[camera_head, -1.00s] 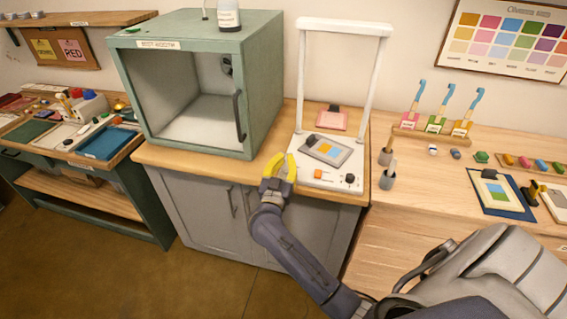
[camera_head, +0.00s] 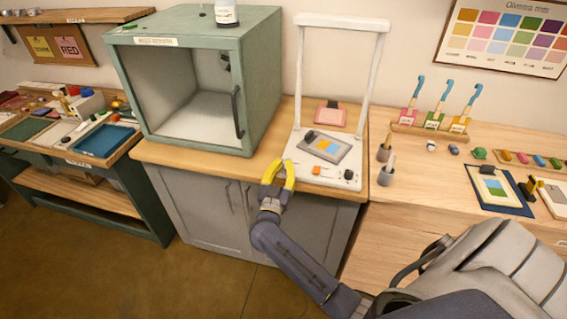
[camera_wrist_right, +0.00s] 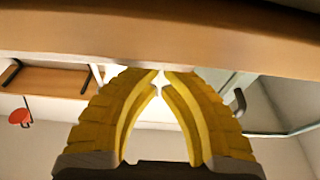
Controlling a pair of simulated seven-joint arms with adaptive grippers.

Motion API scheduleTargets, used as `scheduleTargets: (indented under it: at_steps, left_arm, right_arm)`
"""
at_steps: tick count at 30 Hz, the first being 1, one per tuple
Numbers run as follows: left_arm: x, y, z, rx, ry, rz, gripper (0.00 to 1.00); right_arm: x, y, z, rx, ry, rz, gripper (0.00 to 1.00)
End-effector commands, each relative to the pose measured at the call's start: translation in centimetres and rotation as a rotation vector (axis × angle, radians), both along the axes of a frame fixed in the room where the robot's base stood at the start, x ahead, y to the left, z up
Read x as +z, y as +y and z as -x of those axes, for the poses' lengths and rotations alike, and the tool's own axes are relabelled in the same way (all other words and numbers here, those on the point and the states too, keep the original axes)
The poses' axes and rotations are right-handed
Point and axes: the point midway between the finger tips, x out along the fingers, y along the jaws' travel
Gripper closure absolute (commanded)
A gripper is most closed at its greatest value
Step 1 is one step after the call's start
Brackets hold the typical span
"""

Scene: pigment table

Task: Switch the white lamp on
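The white lamp (camera_head: 302,75) is an upright white frame with a top bar on a white base (camera_head: 294,153). I see no clear glow from its bar. On the front of the base are a small orange switch (camera_head: 316,170) and a black knob (camera_head: 349,174). My right gripper (camera_head: 281,164) has yellow fingers spread in a V, empty, at the counter's front edge, left of the orange switch and apart from it. In the right wrist view, the fingers (camera_wrist_right: 161,80) show with a narrow gap between them. My left gripper is not in view.
A grey card with coloured patches (camera_head: 325,146) lies on the base. A green booth (camera_head: 258,85) stands to the left. The counter's wooden edge (camera_wrist_right: 160,45) crosses the wrist view. Brushes in a rack (camera_head: 428,134) stand on the right.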

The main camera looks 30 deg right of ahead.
Motion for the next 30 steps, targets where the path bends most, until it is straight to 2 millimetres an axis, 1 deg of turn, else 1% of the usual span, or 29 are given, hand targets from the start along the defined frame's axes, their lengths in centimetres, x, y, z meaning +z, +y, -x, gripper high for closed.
scheduleTargets:
  at_steps: [1, 2, 11, 14, 19, 20, 21, 30]
  left_arm:
    - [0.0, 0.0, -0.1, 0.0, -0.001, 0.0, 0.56]
    - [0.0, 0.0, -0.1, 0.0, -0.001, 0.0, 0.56]
    - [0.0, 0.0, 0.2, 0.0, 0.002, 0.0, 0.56]
    - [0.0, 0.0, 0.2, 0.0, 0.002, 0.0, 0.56]
    - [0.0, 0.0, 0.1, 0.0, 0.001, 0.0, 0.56]
    - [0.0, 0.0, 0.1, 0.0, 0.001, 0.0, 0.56]
    - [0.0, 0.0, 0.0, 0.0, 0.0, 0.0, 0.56]
    - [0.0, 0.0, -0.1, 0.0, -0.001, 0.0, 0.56]
  right_arm:
    - [-0.5, -0.4, 0.3, -0.008, -0.01, 0.018, 1.0]
    - [-0.4, -0.6, 0.5, -0.011, -0.019, 0.024, 1.0]
    - [0.1, -0.4, 0.4, -0.008, -0.019, 0.018, 1.0]
    - [0.9, -0.1, 0.3, -0.004, -0.021, 0.016, 1.0]
    - [3.7, 0.8, 0.2, 0.006, -0.024, 0.014, 1.0]
    - [3.8, 1.2, 0.4, 0.008, -0.02, 0.015, 1.0]
    - [3.0, 1.8, 1.0, 0.008, -0.014, 0.015, 1.0]
    - [0.6, 5.1, 4.3, 0.007, -0.016, 0.018, 1.0]
